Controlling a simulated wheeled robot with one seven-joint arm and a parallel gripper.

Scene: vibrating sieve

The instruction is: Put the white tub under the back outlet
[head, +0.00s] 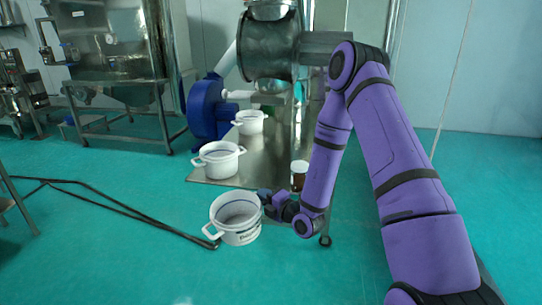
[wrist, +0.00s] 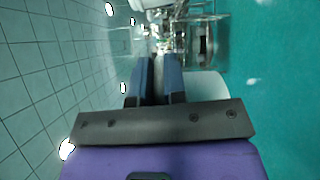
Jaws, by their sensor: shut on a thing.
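My gripper (head: 266,198) is shut on the right side of a white tub (head: 240,238), which has side handles and dark lettering. The tub hangs in front of the steel table, slightly tilted, its open top showing. In the wrist view, my gripper (wrist: 158,65) shows two blue-grey fingers, with part of the white tub (wrist: 208,88) to their right. A second white tub (head: 219,163) stands on the table's front left. A third white tub (head: 250,124) stands farther back, near the blue blower. The steel sieve drum (head: 268,52) is above the table; I cannot make out its back outlet.
A blue blower (head: 208,108) stands at the table's left. A steel machine on legs (head: 110,50) is at the back left. Black pipes (head: 120,207) lie across the green floor at left.

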